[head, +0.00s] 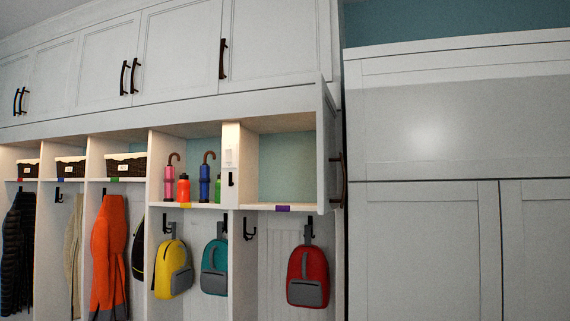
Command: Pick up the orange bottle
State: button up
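The orange bottle (183,190) stands upright on a cubby shelf in the head view, left of centre. It has a dark cap. A pink umbrella (169,185) with a curved brown handle stands close to its left. A blue umbrella (204,182) with a similar handle stands to its right. A green item (217,191), partly hidden by the white divider, is further right on the same shelf. My gripper is not in view.
The cubby to the right (285,165) is empty. Baskets (125,165) sit in the left cubbies. Yellow (172,268), teal (214,266) and red (308,275) backpacks and several coats hang below. Closed cabinets (420,250) fill the right side.

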aim_at(183, 183)
jog(key=i+j+z, duration=0.1)
jog(key=i+j, duration=0.6)
jog(key=j, duration=0.2)
jog(key=i+j+z, duration=0.15)
jog(key=i+j, duration=0.15)
jog(key=j, duration=0.2)
